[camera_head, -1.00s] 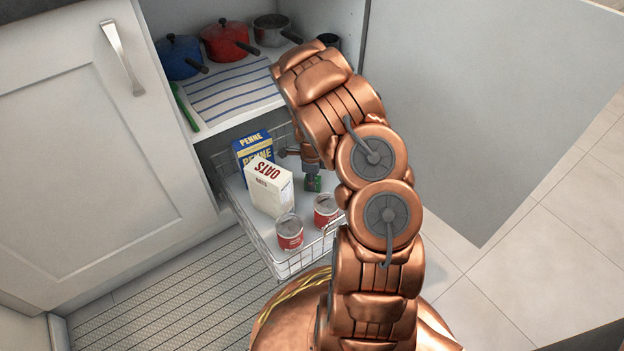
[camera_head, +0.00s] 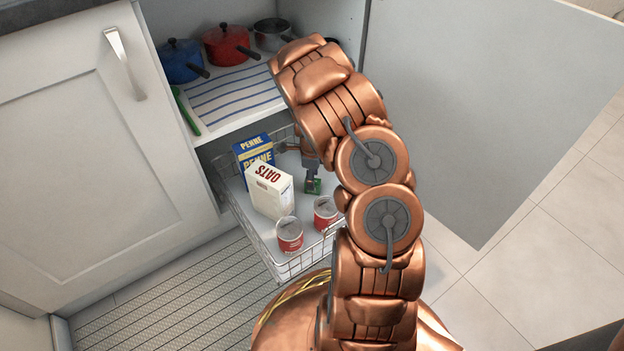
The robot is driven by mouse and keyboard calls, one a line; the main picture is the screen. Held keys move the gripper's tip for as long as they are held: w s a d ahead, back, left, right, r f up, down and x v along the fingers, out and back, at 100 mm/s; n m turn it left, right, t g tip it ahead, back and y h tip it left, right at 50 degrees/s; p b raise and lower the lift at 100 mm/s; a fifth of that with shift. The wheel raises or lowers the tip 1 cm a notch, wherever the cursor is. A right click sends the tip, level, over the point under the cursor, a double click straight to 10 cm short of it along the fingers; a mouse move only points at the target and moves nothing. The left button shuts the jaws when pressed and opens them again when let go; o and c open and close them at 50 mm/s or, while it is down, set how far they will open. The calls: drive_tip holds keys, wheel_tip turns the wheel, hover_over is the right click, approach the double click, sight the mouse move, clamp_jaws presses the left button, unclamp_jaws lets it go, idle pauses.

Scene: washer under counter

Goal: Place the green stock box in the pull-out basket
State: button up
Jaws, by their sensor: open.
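The green stock box (camera_head: 313,187) is small and sits inside the pull-out wire basket (camera_head: 262,240), behind the right red can. My gripper (camera_head: 311,178) is just above and at the box, pointing down into the basket. Its jaws are open; only part of it shows, and my arm hides the rest. Whether a finger touches the box I cannot tell.
Pots (camera_head: 226,42) and a striped cloth (camera_head: 236,93) are on the shelf above. An open door (camera_head: 470,120) stands at right.

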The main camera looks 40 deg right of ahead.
drive_tip(key=s+a+r+n+p, duration=0.1)
drive_tip(key=s+a+r+n, duration=0.25)
drive_tip(key=r, duration=0.65)
drive_tip(key=s+a+r+n+p, duration=0.2)
drive_tip(key=a+r+n, duration=0.15)
drive_tip(key=r, duration=0.55)
drive_tip(key=s+a+r+n+g, duration=0.1)
drive_tip(key=s+a+r+n, duration=0.3)
drive_tip(key=s, duration=0.5)
drive_tip(key=s+a+r+n+g, duration=0.1)
drive_tip(key=s+a+r+n, duration=0.3)
drive_tip(key=s+a+n, duration=0.4)
drive_tip(key=s+a+r+n+g, duration=0.1)
drive_tip(key=s+a+r+n, duration=0.3)
drive_tip(key=s+a+n, duration=0.2)
drive_tip(key=s+n, duration=0.2)
drive_tip(key=s, duration=0.1)
drive_tip(key=shift+s+r+n+g, duration=0.3)
drive_tip(key=shift+s+n, duration=0.05)
drive_tip(key=shift+n, duration=0.05)
drive_tip(key=shift+r, duration=0.15)
wheel_tip(320, 180, up, 40)
drive_tip(key=w+t+p, duration=0.1)
drive_tip(key=p, duration=3.6)
drive_tip(key=shift+f+t, duration=0.25)
drive_tip(key=shift+t, duration=0.15)
